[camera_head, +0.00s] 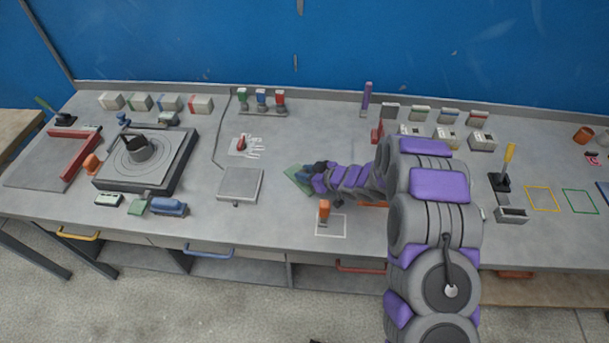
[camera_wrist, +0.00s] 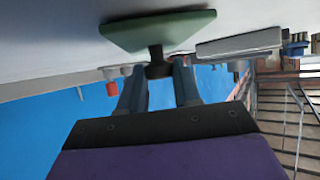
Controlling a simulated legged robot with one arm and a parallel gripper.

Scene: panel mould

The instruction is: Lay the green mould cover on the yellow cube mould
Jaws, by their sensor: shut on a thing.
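The green mould cover (camera_head: 297,177) is a flat green plate with a dark knob, near the middle of the bench in the head view. In the wrist view the cover (camera_wrist: 160,30) spans the top, with the knob (camera_wrist: 157,62) between my fingers. My gripper (camera_head: 317,172) is shut on the knob; it also shows in the wrist view (camera_wrist: 158,74). The gap between cover and bench cannot be told. I cannot pick out the yellow cube mould with certainty; my arm hides part of the bench right of the cover.
A grey square plate (camera_head: 240,185) lies left of the cover. An orange-handled tool (camera_head: 324,210) stands in front, by a white outline. A yellow-handled lever (camera_head: 509,160) stands at right, near a yellow outline (camera_head: 542,211). Small blocks line the back.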

